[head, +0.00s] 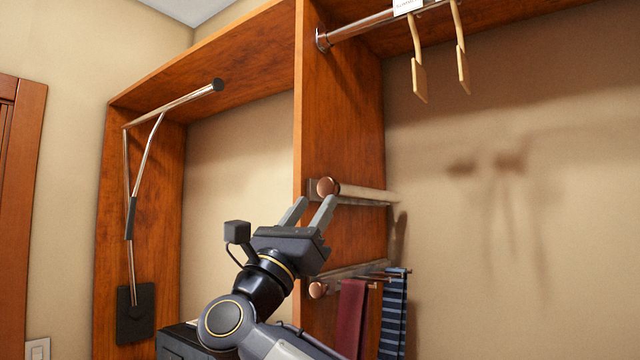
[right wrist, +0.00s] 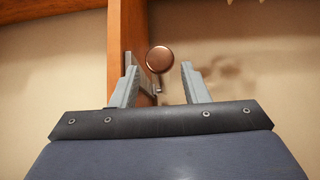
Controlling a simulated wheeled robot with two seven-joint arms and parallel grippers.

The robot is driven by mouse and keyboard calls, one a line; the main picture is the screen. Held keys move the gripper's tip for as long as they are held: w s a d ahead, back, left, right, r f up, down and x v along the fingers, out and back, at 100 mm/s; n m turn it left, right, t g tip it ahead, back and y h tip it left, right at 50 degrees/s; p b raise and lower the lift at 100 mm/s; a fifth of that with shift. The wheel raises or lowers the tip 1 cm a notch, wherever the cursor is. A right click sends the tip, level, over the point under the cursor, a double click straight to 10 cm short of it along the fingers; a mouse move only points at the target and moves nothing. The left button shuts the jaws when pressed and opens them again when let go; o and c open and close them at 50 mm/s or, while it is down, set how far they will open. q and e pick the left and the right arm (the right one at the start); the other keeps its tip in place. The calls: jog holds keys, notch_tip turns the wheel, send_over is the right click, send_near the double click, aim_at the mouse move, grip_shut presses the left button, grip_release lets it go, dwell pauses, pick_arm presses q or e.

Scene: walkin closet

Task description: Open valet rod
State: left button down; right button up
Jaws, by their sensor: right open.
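The valet rod (head: 365,193) is a pale rod with a round copper-coloured end knob, mounted on the side of the wooden upright panel. In the head view my right gripper (head: 309,208) is just below and left of the knob, with its fingers pointing up toward it. The right wrist view shows the knob (right wrist: 160,59) between and beyond the two fingertips of the open, empty gripper (right wrist: 159,80), apart from both as far as I can tell. My left gripper is not in view.
Below the valet rod is a tie rack (head: 345,273) with a dark red tie (head: 351,318) and a striped blue tie (head: 394,313). The upright panel (head: 325,120) stands close to my gripper. Above are a hanging rail (head: 362,25) and wooden hangers (head: 419,80). A pull-down rod (head: 175,102) is at left.

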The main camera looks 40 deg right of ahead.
aim_at(325, 190)
jog(key=shift+p+x, duration=0.85)
jog(key=shift+x, duration=1.1)
grip_shut()
jog(key=shift+f, duration=0.1)
